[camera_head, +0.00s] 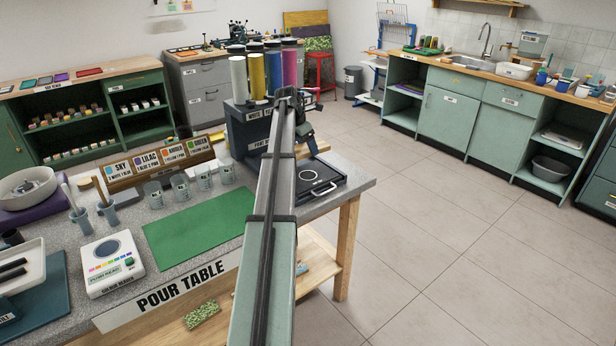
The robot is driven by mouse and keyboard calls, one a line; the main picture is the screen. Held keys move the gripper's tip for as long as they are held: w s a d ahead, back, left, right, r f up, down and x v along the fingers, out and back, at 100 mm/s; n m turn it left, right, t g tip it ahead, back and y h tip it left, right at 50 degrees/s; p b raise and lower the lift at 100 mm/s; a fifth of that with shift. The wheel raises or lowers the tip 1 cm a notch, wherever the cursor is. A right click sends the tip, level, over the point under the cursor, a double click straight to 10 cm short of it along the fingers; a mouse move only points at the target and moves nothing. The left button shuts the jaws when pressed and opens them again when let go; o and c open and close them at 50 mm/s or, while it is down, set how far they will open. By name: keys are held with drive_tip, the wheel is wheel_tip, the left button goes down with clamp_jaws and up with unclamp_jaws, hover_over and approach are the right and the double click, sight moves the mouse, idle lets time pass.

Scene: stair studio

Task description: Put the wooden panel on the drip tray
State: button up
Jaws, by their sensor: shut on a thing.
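My gripper (311,148) is beyond the end of my raised arm, pointing down near the back right of the pour table (260,180). Its fingers are small, dark and partly hidden by my arm. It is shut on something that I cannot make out. I cannot pick out the wooden panel with certainty. A white tray (38,262) with dark bars in it, at the table's left edge, may be the drip tray. A flat black tray (338,187) with a pale ring lies below my gripper at the right; I cannot tell its use.
Cups (181,187) and a wooden sign rack (125,180) stand along the table's back. Coloured bottles (238,80) top a dark rack behind my arm. A white device (112,262) stands left of a clear green mat (195,228). The floor at right is free.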

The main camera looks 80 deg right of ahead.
sight(299, 150)
drive_tip(key=shift+f+n, duration=0.1)
drive_tip(key=shift+n, duration=0.3)
drive_tip(key=shift+f, duration=0.4)
wheel_tip(299, 150, down, 9)
drive_tip(key=shift+f, duration=0.1)
drive_tip(key=o, duration=1.1)
drive_tip(key=v, duration=1.2)
